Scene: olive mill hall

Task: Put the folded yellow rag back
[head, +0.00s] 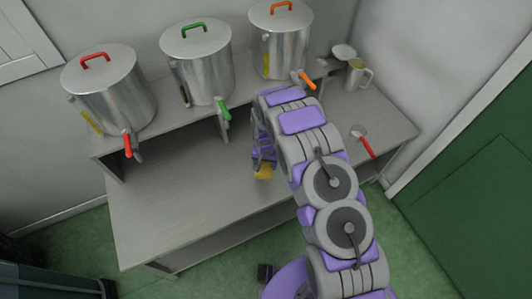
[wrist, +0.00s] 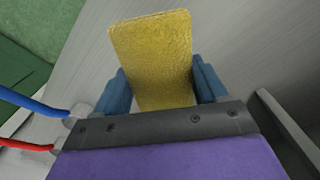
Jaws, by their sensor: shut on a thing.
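The folded yellow rag (wrist: 153,58) is held between the two blue fingers of my gripper (wrist: 160,88) in the wrist view. It fills the gap between them and sticks out past the fingertips. In the head view the rag (head: 263,172) shows as a small yellow patch at the end of my gripper (head: 263,160), over the grey bench (head: 175,195). Part of the gripper is hidden by my arm. I cannot tell whether the rag touches the bench top.
On the raised shelf (head: 240,100) stand steel cans with a red lid handle (head: 110,95), a green one (head: 198,65) and an orange one (head: 280,45). Their taps stick out forward. A metal jug (head: 357,75) and a red-handled tool (head: 366,145) are at right. The bench's left part is clear.

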